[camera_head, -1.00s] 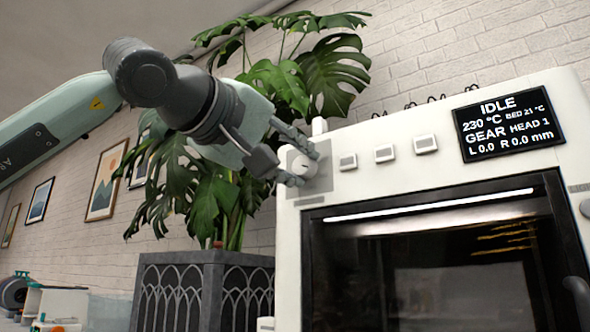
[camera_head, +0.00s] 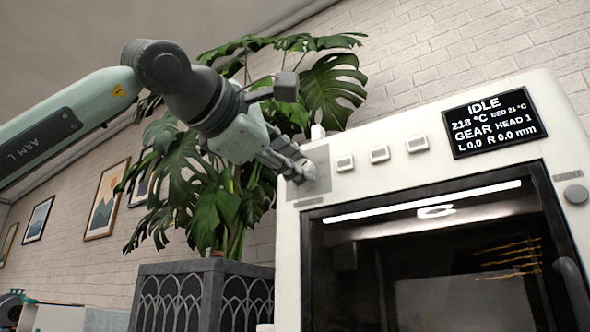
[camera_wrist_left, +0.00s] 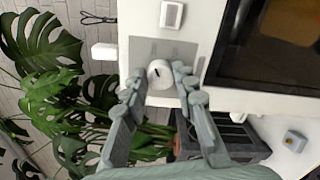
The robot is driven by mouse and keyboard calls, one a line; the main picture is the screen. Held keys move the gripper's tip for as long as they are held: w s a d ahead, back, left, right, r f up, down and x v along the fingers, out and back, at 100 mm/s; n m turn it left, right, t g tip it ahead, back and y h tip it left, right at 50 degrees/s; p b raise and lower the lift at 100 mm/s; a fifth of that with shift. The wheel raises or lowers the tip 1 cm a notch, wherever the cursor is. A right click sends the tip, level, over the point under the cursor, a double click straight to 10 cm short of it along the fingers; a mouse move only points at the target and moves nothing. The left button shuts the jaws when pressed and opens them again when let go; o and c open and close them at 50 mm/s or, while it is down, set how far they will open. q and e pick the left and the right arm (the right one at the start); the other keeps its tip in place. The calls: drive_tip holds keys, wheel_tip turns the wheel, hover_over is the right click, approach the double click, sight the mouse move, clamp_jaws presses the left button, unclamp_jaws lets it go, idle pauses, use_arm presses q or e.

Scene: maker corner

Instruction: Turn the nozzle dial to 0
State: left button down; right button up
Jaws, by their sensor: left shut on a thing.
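The nozzle dial (camera_wrist_left: 159,73) is a round white knob with a dark pointer mark, on a grey plate at the top left of the white printer's (camera_head: 290,250) front. My left gripper (camera_head: 301,172) reaches it from the left and is shut on it. In the left wrist view, the left gripper's fingers (camera_wrist_left: 157,86) lie on either side of the dial. In the head view the fingers mostly hide the knob. The display (camera_head: 492,121) reads IDLE, 218 °C, bed 21 °C, GEAR, HEAD 1, L 0.0 R 0.0 mm. My right gripper is not in view.
A row of square buttons (camera_head: 379,154) runs to the right of the dial. Below is the printer's dark glass door (camera_head: 400,235) with a lit strip. A leafy plant (camera_head: 215,205) in a dark planter (camera_head: 200,300) stands close behind and under my left arm.

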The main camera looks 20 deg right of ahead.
use_arm(q)
drive_tip(key=n+b, duration=0.3)
drive_tip(key=n, duration=0.9)
idle(0.6)
drive_tip(key=c, duration=1.2)
unclamp_jaws()
drive_tip(key=shift+a, duration=0.1)
drive_tip(key=v, duration=1.2)
